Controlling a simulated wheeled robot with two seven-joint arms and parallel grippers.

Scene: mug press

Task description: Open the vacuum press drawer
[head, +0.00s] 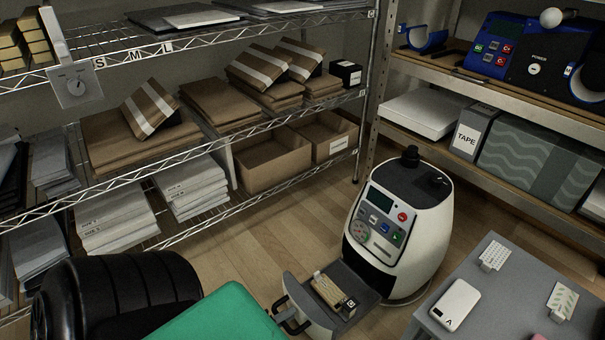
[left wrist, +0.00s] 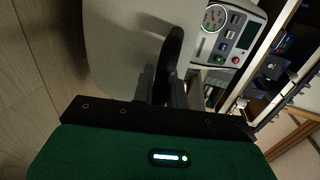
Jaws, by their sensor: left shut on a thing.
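The vacuum press (head: 398,222) is a white rounded machine with a dark top and a button panel, standing on the floor. Its drawer (head: 318,312) sticks out from the front toward me, with a tan block and a small black piece lying in it. The drawer's dark curved handle (head: 290,322) is at its front left edge. In the left wrist view, my left gripper (left wrist: 165,88) is shut on the handle (left wrist: 174,48). In the head view my green left wrist hides most of the fingers. My right gripper is not in view.
Wire shelves with boxes and paper stacks (head: 118,215) stand behind and left. A wooden shelf (head: 490,88) with blue machines is at the right. A grey table (head: 490,315) with a white phone-like item (head: 455,304) stands right of the press. Wooden floor (head: 265,240) is clear behind the drawer.

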